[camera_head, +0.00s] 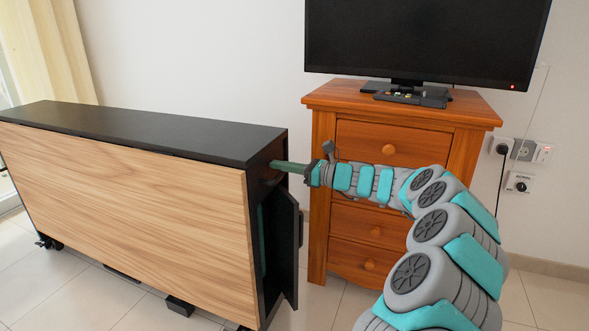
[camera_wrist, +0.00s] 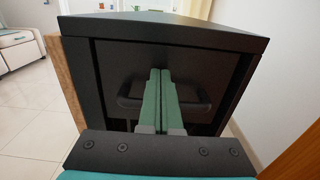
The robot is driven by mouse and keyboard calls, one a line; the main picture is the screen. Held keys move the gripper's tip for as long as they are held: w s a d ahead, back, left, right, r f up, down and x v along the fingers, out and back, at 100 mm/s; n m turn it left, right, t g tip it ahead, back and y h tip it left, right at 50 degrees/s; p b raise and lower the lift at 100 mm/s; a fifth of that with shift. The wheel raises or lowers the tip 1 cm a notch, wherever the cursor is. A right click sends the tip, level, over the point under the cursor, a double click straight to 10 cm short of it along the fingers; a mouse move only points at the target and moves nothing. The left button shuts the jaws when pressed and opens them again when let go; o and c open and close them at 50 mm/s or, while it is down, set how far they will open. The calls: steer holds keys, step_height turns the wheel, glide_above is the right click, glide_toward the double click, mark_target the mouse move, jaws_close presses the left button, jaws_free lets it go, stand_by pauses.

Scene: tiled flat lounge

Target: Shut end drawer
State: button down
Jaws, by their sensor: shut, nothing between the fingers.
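A long low cabinet with a black top (camera_head: 150,132) and a wood-grain side (camera_head: 130,200) stands at the left in the head view. A dark panel (camera_head: 287,240) sticks out from the lower part of its right end. I cannot tell how far this panel stands open. My gripper (camera_head: 276,165) is shut and empty, with its green fingers pointing at the upper part of that end. In the wrist view the fingers (camera_wrist: 160,74) are in front of the dark end face (camera_wrist: 115,70). A dark handle (camera_wrist: 130,98) shows behind them, partly hidden. Contact is unclear.
An orange-brown wooden chest of drawers (camera_head: 390,130) stands behind my arm, bearing a television (camera_head: 425,40) and a small dark device (camera_head: 412,97). Wall sockets (camera_head: 522,150) are at the right. Tiled floor (camera_head: 60,285) is clear in front of the cabinet. A pale sofa (camera_wrist: 18,48) shows in the wrist view.

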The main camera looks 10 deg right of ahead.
mark_target(268, 162)
steer(key=shift+w+a, duration=0.2)
steer(key=shift+a, duration=0.15)
steer(key=p+x, duration=0.2)
steer(key=x, duration=0.2)
steer(key=shift+a, duration=0.15)
steer(key=shift+w+r, duration=0.1)
stand_by(0.3)
